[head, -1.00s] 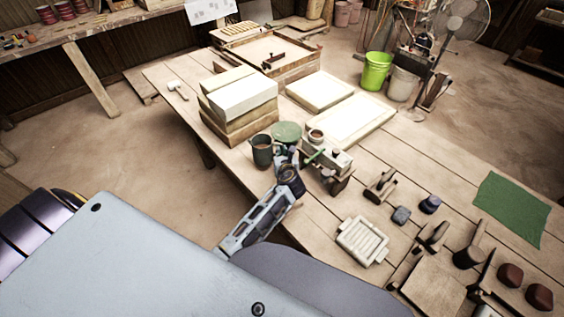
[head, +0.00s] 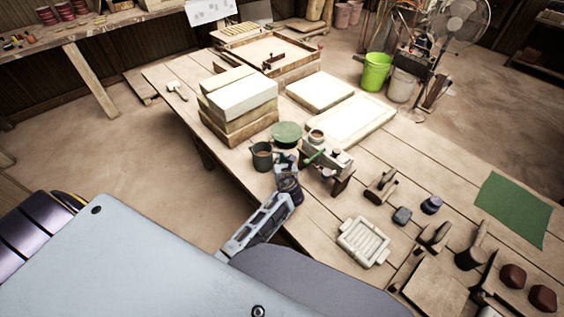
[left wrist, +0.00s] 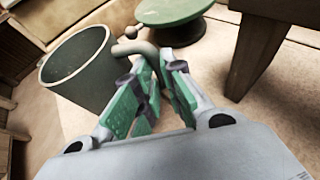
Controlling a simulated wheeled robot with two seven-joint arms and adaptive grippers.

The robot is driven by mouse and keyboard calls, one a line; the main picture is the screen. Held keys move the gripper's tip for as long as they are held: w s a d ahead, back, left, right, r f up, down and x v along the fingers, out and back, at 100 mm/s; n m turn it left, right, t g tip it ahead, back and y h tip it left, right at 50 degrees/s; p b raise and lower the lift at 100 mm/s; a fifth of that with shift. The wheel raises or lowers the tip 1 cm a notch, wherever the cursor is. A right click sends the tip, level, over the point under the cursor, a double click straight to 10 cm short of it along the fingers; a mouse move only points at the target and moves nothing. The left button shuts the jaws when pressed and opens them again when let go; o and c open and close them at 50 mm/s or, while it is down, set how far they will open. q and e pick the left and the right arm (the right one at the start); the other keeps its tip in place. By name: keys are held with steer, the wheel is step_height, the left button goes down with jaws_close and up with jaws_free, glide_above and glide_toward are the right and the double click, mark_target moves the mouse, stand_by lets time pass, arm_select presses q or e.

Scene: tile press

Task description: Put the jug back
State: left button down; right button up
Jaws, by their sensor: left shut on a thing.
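The jug (head: 261,161) is a dark grey-green cup with a curved handle, upright near the table's left edge. It also shows large at the left of the left wrist view (left wrist: 78,80). My left gripper (head: 281,165) is on the jug's right side. In the left wrist view its green-padded fingers (left wrist: 150,66) are shut on the jug's handle. The jug's base is partly hidden, and I cannot tell if it touches the table. My right gripper is not in view.
A green round stand (head: 287,130) is just behind the jug. A small press-like device (head: 331,163) stands right of my gripper. Stacked pale blocks (head: 240,97) are behind the jug. A white ribbed tray (head: 364,242) lies nearer on the wooden table (head: 315,212).

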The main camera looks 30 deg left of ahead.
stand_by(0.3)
arm_select(q)
steer(key=c, duration=1.9)
jaws_free()
steer(key=shift+c, duration=0.2)
steer(key=o, duration=0.4)
steer(key=shift+o, duration=0.2)
steer(key=shift+r, duration=0.1)
steer(key=v, duration=1.2)
steer(key=shift+p, duration=0.4)
